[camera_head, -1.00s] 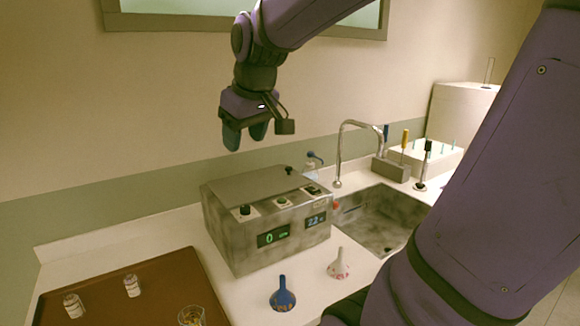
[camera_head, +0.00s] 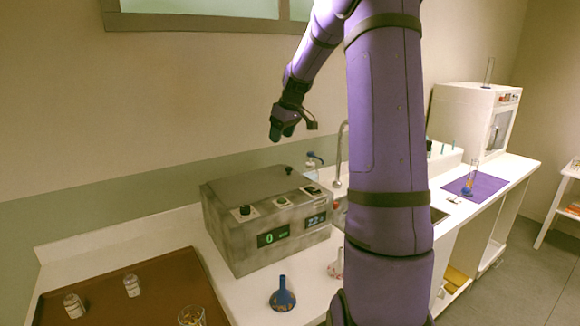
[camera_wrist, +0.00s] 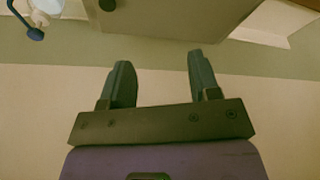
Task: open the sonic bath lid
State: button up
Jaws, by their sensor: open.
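My gripper (camera_head: 283,131) is open and empty, above and behind the bath's back right corner, apart from the lid. In the wrist view, the two open fingers (camera_wrist: 160,75) have nothing between them. Part of the bath (camera_wrist: 165,18) with a dark knob (camera_wrist: 107,5) shows beyond the fingertips.
A brown tray (camera_head: 120,262) with two small jars and a glass is at the front left.

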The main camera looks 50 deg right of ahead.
send_near(289, 168)
notch_tip(289, 168, up, 2)
jog(key=x, duration=1)
jog(key=shift+s+d+f, duration=0.15)
jog(key=shift+f, duration=0.25)
grip_shut()
jog(key=shift+r, duration=0.1)
